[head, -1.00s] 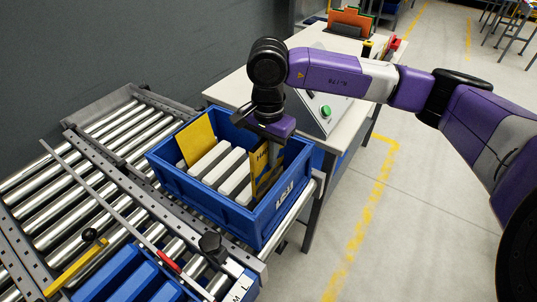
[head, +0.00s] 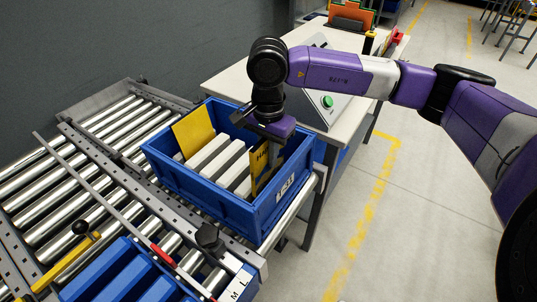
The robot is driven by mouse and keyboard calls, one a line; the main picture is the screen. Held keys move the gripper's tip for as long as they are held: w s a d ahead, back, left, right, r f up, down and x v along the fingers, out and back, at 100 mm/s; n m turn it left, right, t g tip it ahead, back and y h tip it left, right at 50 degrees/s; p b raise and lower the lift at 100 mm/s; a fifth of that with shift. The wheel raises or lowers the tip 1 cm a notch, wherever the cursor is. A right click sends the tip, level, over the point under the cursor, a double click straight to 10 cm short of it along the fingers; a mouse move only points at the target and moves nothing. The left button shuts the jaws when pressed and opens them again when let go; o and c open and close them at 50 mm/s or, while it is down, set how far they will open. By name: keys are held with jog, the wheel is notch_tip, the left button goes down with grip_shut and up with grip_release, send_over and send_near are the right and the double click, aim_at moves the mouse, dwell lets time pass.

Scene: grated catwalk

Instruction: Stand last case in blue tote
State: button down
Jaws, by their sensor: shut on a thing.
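The blue tote (head: 215,197) stands on the roller conveyor in the head view. A yellow case (head: 194,132) stands tilted at its far left end. Several pale upright pieces (head: 213,152) stand in a row across its middle. My gripper (head: 272,148) points down into the right part of the tote. It is shut on a yellow case with dark lettering (head: 261,166), which stands roughly upright inside the tote near the right wall. The fingertips and the lower edge of this case are hidden, so I cannot tell whether it touches the tote floor.
A black knob (head: 209,238) and a yellow-handled lever (head: 66,262) stand by the rail. A workbench (head: 240,83) with a green-button box (head: 327,102) stands behind. The floor at right is open.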

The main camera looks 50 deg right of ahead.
jog(key=shift+f+b, duration=2.05)
jog(key=shift+f, duration=0.05)
jog(key=c, duration=1.4)
grip_release()
jog(key=shift+o, duration=0.6)
jog(key=o, duration=0.3)
jog(key=shift+r, duration=0.1)
jog(key=shift+r+p, duration=1.55)
jog(key=shift+r, duration=2.4)
